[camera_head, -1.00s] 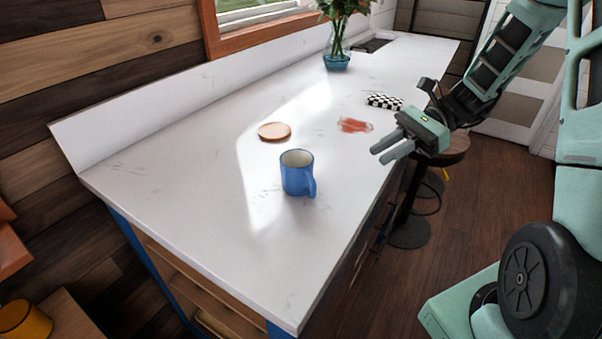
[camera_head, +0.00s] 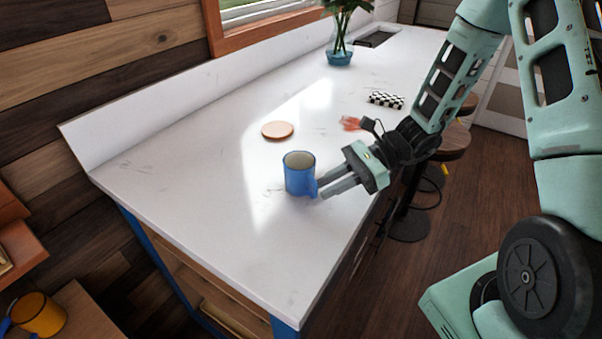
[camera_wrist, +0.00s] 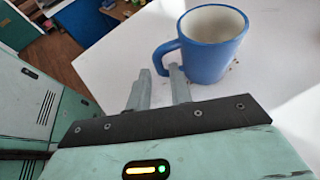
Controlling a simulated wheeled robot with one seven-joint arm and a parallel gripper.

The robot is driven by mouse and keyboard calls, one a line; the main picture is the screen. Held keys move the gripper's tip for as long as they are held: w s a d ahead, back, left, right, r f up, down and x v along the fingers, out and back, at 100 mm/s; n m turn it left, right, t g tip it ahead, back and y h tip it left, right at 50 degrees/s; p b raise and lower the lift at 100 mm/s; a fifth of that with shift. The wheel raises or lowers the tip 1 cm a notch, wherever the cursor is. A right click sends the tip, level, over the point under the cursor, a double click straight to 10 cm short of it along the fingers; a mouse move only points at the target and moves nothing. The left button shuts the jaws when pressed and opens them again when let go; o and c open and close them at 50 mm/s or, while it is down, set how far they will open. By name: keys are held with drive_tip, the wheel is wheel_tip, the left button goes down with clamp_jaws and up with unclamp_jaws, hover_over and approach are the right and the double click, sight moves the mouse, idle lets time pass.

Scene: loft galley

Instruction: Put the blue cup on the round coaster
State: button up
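The blue cup (camera_head: 299,174) stands upright on the white counter, its handle turned toward my gripper. In the wrist view the cup (camera_wrist: 208,52) is just beyond the fingertips, with its handle (camera_wrist: 165,57) close to them. My gripper (camera_head: 321,189) is at the cup's right side, by the handle. Its two fingers (camera_wrist: 160,75) are a little apart with nothing seen between them; I cannot tell whether they touch the handle. The round coaster (camera_head: 277,130), pinkish tan, lies flat and bare on the counter behind the cup and slightly left.
A blue glass vase (camera_head: 339,55) with greenery stands at the back. Stools (camera_head: 450,145) line the right side. The counter's left part is clear.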

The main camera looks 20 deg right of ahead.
sight(315, 200)
drive_tip(key=shift+p+x, duration=0.5)
drive_tip(key=shift+x, duration=1.4)
clamp_jaws()
drive_tip(key=shift+r, duration=0.15)
